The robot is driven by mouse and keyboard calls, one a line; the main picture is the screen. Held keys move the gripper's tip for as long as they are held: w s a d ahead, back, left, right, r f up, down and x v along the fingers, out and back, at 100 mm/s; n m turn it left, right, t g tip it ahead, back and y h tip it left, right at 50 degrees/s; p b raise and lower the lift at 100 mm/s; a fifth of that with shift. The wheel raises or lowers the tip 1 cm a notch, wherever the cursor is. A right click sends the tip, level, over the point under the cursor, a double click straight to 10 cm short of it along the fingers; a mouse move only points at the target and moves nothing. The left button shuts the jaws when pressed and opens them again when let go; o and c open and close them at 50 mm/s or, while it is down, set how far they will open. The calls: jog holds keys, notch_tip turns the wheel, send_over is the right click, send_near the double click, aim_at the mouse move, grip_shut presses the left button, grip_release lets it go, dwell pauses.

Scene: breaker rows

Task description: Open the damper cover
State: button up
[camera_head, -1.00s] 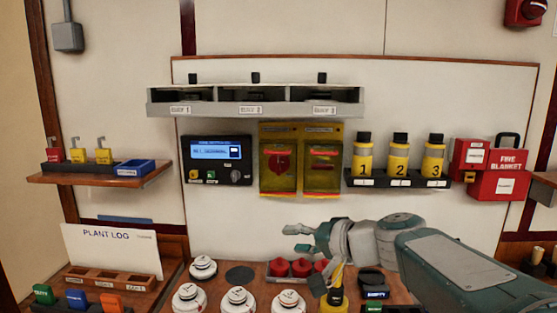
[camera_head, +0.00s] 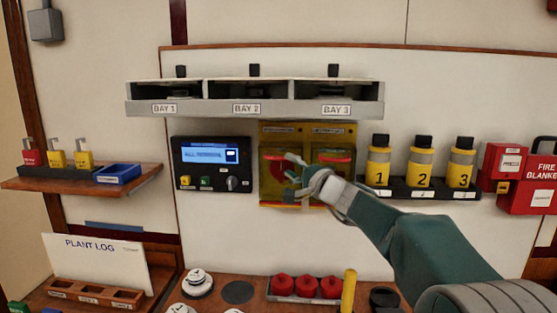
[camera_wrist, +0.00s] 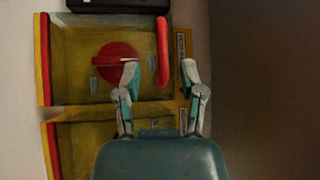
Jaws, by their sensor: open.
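Two clear yellow covers are side by side on the wall panel, and their labels are too small to read. The left cover (camera_head: 267,192) has a red handle bar along its top and a round red knob behind it. In the wrist view this cover (camera_wrist: 75,75) shows with its red knob (camera_wrist: 115,62) and red handle bar (camera_wrist: 162,50). The right cover (camera_head: 330,150) is partly hidden by my arm. Both covers look closed. My gripper (camera_head: 291,176) is open and empty in front of the left cover. In the wrist view its fingertips (camera_wrist: 160,74) are either side of the handle bar's near end; contact cannot be told.
A shelf with three bays (camera_head: 250,107) juts out above the covers. A control box with a screen (camera_head: 212,163) is left of them. Yellow numbered canisters (camera_head: 420,165) stand on a rack to the right. Red knobs (camera_head: 305,285) and white discs sit on the desk below.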

aim_at(279, 159)
jog(key=x, duration=0.5)
grip_shut()
